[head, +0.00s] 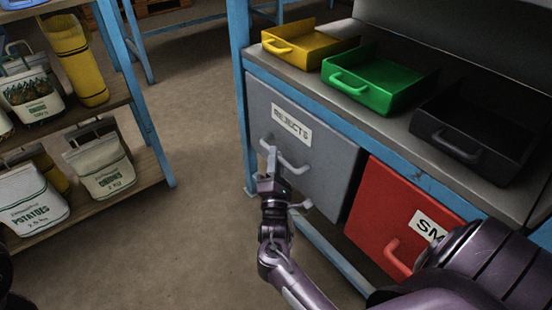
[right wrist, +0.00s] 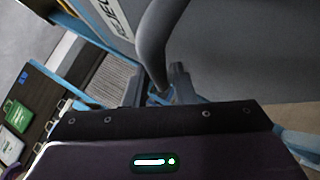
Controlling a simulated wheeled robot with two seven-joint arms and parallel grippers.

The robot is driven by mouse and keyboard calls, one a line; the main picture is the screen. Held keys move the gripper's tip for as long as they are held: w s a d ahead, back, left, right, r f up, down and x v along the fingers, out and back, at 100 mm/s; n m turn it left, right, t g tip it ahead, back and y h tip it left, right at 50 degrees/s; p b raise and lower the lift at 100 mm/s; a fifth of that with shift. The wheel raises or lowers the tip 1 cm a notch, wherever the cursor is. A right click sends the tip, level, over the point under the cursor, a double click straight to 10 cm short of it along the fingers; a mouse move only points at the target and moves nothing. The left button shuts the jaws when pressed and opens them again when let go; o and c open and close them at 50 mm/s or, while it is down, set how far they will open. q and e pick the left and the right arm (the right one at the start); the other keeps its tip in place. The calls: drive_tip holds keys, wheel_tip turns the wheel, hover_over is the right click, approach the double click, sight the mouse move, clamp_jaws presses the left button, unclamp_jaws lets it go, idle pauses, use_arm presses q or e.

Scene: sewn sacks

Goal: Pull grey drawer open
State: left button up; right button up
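The grey drawer (head: 318,165) has a white REJECTS label and sits under the left part of the bench. My right gripper (head: 268,158) is at the left end of this handle. In the right wrist view the curved handle (right wrist: 153,45) runs down between the two dark fingers (right wrist: 158,88). The fingers stand apart with a gap beside the handle, and no firm contact shows. My left gripper is not in view.
A red drawer (head: 377,205) is right of the grey one, partly behind my right arm. Yellow (head: 308,45), green (head: 375,80) and black (head: 470,130) trays stand on the bench. A shelf with sacks (head: 105,170) stands left. The floor (head: 195,150) between is clear.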

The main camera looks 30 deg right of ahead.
drive_tip(key=shift+w+d+r, duration=0.3)
drive_tip(key=shift+w+d, duration=0.05)
drive_tip(key=shift+w, duration=0.2)
clamp_jaws()
